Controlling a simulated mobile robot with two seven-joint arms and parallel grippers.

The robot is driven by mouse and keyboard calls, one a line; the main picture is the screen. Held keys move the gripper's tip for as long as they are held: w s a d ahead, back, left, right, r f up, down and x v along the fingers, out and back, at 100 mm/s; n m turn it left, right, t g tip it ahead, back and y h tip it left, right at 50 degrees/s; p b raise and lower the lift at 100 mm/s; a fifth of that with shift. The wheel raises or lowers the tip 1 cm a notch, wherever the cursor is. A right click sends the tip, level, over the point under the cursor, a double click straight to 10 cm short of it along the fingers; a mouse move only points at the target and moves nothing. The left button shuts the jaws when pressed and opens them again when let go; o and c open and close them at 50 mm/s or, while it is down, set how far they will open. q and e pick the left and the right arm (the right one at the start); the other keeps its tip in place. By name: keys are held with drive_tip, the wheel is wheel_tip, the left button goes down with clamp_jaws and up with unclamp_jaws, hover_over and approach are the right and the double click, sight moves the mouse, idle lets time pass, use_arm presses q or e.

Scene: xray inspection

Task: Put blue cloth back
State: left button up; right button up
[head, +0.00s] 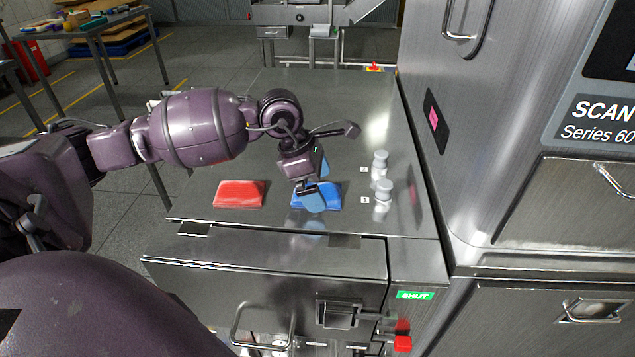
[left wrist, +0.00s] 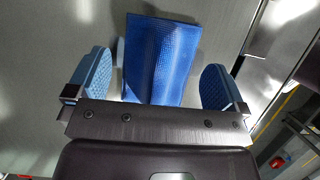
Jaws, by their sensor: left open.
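The blue cloth (head: 328,195) lies folded on the steel counter (head: 235,140), right of the red cloth (head: 239,194). My left gripper (head: 317,184) is over the blue cloth and covers part of it in the head view. In the left wrist view, the blue cloth (left wrist: 160,60) lies between the two blue-padded fingers of my left gripper (left wrist: 160,85). The fingers are spread apart, with a gap on each side of the cloth. I cannot tell how high the fingertips are above the counter. My right gripper is not in view.
Two small white-capped bottles (head: 383,200) stand right of the blue cloth. A tall steel machine (head: 500,130) rises along the right side. A drawer front with a green SHUT label (head: 414,295) is below the counter. The counter behind the cloths is clear.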

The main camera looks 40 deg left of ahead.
use_arm(q)
drive_tip(key=p+v, duration=0.1)
drive_tip(key=v, duration=1.1)
drive_tip(key=shift+d+r, duration=0.1)
